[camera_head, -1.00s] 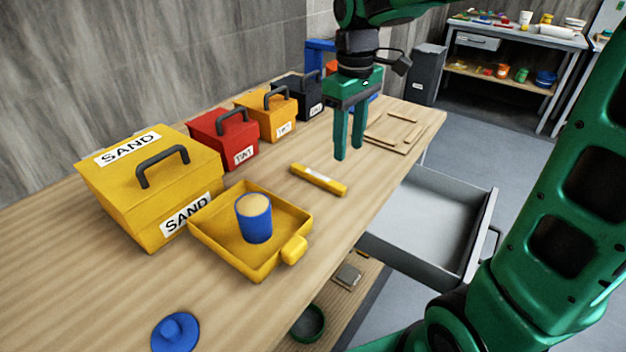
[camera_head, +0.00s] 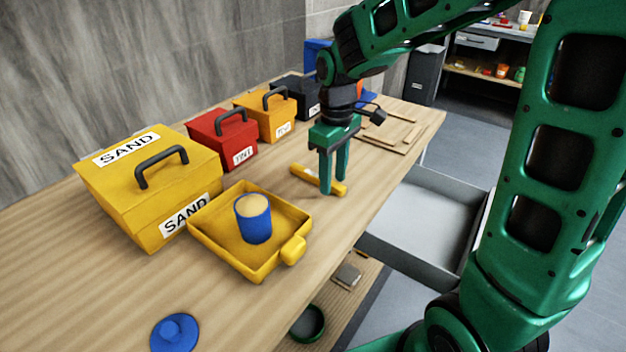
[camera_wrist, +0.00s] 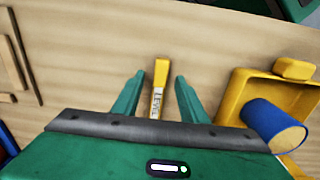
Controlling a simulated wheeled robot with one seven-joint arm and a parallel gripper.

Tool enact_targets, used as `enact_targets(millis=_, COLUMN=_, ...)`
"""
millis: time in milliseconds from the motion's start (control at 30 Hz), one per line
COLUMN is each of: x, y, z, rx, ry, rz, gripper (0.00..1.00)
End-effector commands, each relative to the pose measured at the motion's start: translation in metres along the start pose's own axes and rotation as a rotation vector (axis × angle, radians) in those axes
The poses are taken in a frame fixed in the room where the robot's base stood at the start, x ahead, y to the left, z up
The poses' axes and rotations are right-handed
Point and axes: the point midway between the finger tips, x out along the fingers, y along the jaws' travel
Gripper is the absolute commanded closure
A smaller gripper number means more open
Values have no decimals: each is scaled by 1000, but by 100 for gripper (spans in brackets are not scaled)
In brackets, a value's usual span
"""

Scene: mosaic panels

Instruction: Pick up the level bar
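The level bar is a thin yellow bar with a pale label, lying flat on the wooden workbench (camera_head: 110,290). In the head view the level bar (camera_head: 304,174) is partly hidden behind my gripper's fingers. In the wrist view the level bar (camera_wrist: 161,78) lies lengthwise between the two fingers, with clear gaps on both sides and "LEVEL" lettering on its label. My gripper (camera_head: 333,190) is green, points down over the bar and is open; it also shows in the wrist view (camera_wrist: 160,80). I cannot tell whether the fingertips reach the bench.
A yellow tray (camera_head: 222,246) with a blue cup (camera_head: 254,222) stands close by, left of my gripper in the head view. A yellow SAND box (camera_head: 125,190), red box (camera_head: 205,130) and orange box (camera_head: 255,106) line the wall. An open drawer (camera_head: 420,215) juts out at right.

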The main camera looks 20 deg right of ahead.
Motion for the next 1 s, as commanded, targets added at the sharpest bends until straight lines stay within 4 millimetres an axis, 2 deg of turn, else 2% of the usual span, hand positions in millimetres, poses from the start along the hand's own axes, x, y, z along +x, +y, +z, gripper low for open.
enact_targets(millis=100, x=8, y=0, z=0, rx=0, ry=0, rz=0, gripper=61)
enact_targets(millis=333, x=9, y=0, z=0, rx=-1, ry=1, rz=0, gripper=61)
enact_targets(millis=367, x=9, y=0, z=0, rx=-1, ry=1, rz=0, gripper=66)
enact_targets(millis=500, x=9, y=0, z=0, rx=-1, ry=1, rz=0, gripper=99)
enact_targets(millis=833, x=8, y=0, z=-1, rx=-1, ry=2, rz=1, gripper=100)
enact_targets(millis=1000, x=0, y=0, z=-1, rx=-1, ry=3, rz=1, gripper=100)
